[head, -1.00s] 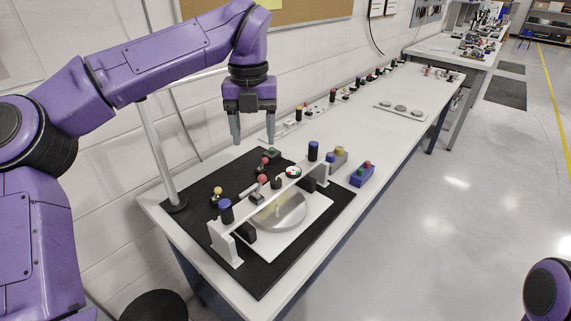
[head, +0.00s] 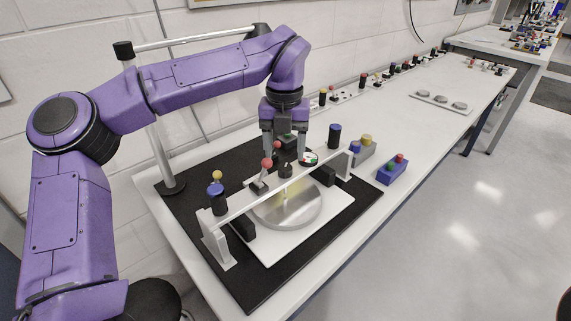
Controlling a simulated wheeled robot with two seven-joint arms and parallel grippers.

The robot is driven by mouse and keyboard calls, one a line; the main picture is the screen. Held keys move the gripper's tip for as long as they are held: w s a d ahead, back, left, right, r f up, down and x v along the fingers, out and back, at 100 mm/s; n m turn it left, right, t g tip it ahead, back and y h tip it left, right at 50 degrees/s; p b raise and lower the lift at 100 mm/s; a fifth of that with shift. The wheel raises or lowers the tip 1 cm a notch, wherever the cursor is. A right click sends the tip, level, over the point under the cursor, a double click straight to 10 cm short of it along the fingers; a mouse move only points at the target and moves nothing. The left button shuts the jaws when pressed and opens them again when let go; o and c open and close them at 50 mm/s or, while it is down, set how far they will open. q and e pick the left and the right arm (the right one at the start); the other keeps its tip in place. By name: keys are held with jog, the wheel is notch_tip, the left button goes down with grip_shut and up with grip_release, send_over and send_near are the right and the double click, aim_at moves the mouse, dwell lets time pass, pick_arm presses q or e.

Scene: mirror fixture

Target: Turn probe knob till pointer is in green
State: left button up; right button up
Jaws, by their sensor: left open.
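My left gripper (head: 285,154) is open, pointing down above the back of the white bridge (head: 257,195), with its fingers apart. A small round dial (head: 309,159) with red, white and green parts sits on the bridge, close to the right finger. Its pointer is too small to read. A short black knob (head: 285,171) stands on the bridge left of the dial; I cannot tell if it is the probe knob. A red ball knob (head: 267,163) is near the left finger, and another red ball (head: 277,145) shows between the fingers. Contact cannot be made out. My right gripper is out of view.
A round mirror disc (head: 290,210) lies under the bridge on a white plate on a black mat (head: 260,290). Dark blue-topped posts (head: 217,200) (head: 334,137) stand at the bridge ends.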

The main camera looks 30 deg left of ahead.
aim_at(285, 167)
pick_arm(q)
notch_tip(285, 167, down, 4)
jog(key=shift+f, duration=0.1)
jog(key=c, duration=1)
jog(key=m+p, duration=0.1)
jog(key=p, duration=0.1)
jog(key=m+p, duration=0.2)
jog(key=shift+r, duration=0.4)
jog(key=shift+c, duration=0.2)
jog(key=shift+f+m, duration=0.15)
jog(key=shift+m, duration=0.35)
jog(key=shift+w+f, duration=0.1)
jog(key=shift+f, duration=0.1)
jog(key=o, duration=1)
jog(key=shift+o, duration=0.2)
